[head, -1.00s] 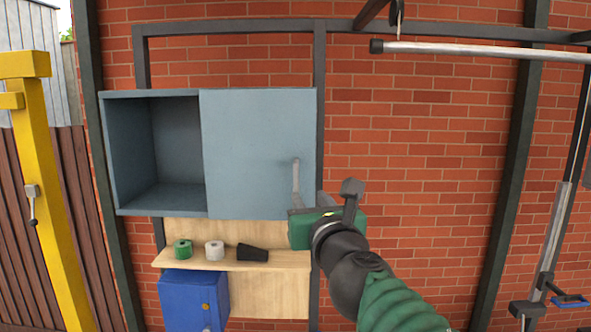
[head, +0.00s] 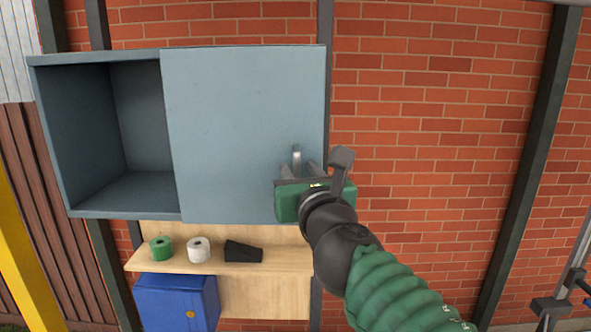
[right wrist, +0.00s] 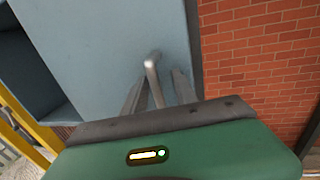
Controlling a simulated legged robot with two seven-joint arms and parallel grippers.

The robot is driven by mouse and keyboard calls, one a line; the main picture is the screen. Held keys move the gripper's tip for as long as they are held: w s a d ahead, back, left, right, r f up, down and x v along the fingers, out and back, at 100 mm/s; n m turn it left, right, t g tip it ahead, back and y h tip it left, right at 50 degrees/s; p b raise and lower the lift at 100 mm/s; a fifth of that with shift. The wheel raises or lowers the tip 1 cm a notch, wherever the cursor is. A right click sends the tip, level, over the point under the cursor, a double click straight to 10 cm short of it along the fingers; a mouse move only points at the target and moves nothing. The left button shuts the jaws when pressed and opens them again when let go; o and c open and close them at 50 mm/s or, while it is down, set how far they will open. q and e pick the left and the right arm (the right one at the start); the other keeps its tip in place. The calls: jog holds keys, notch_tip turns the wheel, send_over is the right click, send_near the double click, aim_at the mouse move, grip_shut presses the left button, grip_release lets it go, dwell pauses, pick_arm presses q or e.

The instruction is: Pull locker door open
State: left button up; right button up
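The blue-grey locker hangs on the brick wall. Its left half is an open, empty compartment, and its flat door (head: 240,120) covers the right half. A grey vertical bar handle (head: 296,154) stands near the door's lower right. My right gripper (head: 298,170) is at the handle, fingers pointing at the door. In the right wrist view the handle (right wrist: 152,68) lies between the two spread fingers of the gripper (right wrist: 158,88). The gripper looks open; whether a finger touches the handle I cannot tell. The handle's lower part is hidden by the gripper in the head view. My left gripper is out of view.
Below the locker, a wooden shelf (head: 220,268) holds a green roll (head: 161,249), a white roll (head: 198,250) and a black object (head: 243,252). A blue box (head: 178,302) is under it. A yellow post (head: 25,265) stands at left. Bare brick wall lies right of the locker.

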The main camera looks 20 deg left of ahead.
jog(key=shift+d, duration=0.2)
jog(key=shift+c, duration=2.9)
jog(key=shift+s+a, duration=0.3)
jog(key=shift+a, duration=0.35)
grip_shut()
jog(key=shift+w+d+f, duration=0.1)
jog(key=shift+w+d, duration=0.15)
jog(key=shift+d, duration=0.1)
jog(key=shift+s+a, duration=0.15)
jog(key=shift+a, duration=0.05)
